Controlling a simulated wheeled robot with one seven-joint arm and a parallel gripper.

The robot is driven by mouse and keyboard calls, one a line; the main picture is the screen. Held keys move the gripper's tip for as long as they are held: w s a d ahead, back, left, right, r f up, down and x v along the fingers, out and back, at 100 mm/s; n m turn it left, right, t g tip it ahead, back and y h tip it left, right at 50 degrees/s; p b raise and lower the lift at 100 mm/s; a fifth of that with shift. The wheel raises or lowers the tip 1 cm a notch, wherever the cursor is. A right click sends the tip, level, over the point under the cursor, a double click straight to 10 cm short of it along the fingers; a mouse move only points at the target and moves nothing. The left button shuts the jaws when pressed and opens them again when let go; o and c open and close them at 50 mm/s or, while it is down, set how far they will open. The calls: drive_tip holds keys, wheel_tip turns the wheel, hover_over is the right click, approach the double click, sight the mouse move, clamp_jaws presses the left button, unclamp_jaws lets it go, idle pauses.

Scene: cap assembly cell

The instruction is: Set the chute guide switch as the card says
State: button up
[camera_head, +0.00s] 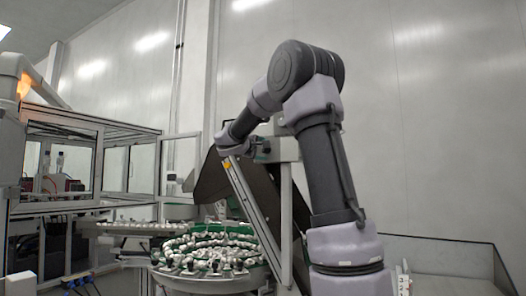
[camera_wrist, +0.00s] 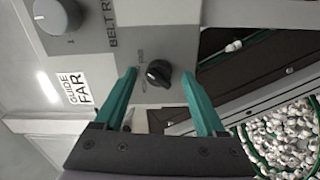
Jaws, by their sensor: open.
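In the wrist view a small black rotary switch (camera_wrist: 158,73) sits on a grey panel (camera_wrist: 165,40). A white card (camera_wrist: 78,88) on the panel reads "GUIDE FAR". My gripper (camera_wrist: 159,72) is open, with its two green fingertips on either side of the black switch. I see a gap on both sides and no contact. In the head view my arm reaches to the panel area, and the switch and card cannot be made out.
A dark sloping plate (camera_head: 262,190) stands behind my arm.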

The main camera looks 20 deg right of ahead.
drive_tip(key=v, duration=1)
drive_tip(key=shift+s+a, duration=0.25)
drive_tip(key=shift+a, duration=0.1)
drive_tip(key=s+d+f+m+g+y, duration=0.35)
drive_tip(key=s+f+g+y, duration=0.2)
drive_tip(key=s+f, duration=0.85)
drive_tip(key=s+a+f+m+y, duration=0.3)
drive_tip(key=s+a+f+y, duration=0.1)
drive_tip(key=s, duration=0.4)
drive_tip(key=s+a+f+m+t+y, duration=0.1)
drive_tip(key=s+a+f+m+y, duration=0.3)
drive_tip(key=s+a+y, duration=0.3)
drive_tip(key=shift+s+a+f, duration=0.15)
drive_tip(key=shift+s+a, duration=0.4)
drive_tip(key=shift+a, duration=0.5)
